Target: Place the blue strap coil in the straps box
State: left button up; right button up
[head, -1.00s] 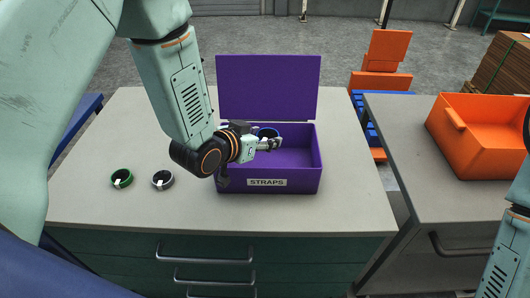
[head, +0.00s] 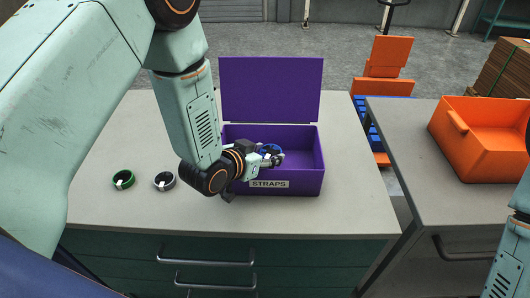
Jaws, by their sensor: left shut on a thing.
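The purple straps box (head: 306,178) stands on the workbench with its lid up at the back and a STRAPS label on its front. My left gripper (head: 274,156) is over the left part of the box opening, below the rim of the raised lid. It is shut on the blue strap coil (head: 267,149), which is partly hidden behind the gripper. I cannot tell whether the coil touches the box floor. My right arm shows at the right edge, but its gripper is out of view.
A green strap coil (head: 123,180) and a dark strap coil (head: 164,181) lie on the workbench (head: 110,212) left of the box. An orange bin (head: 483,165) stands on the right-hand bench. The bench right of the box is clear.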

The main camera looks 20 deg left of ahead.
pick_arm(q)
jog(key=shift+w+a+f, duration=0.15)
jog(key=shift+f, duration=0.15)
jog(key=o, duration=0.9)
jog(key=shift+s, duration=0.2)
jog(key=shift+o, duration=1.2)
jog(key=shift+r, duration=0.1)
jog(key=shift+r, duration=0.3)
jog(key=p+v, duration=0.2)
jog(key=v, duration=1)
jog(key=shift+r, duration=0.35)
jog(key=shift+w, duration=0.1)
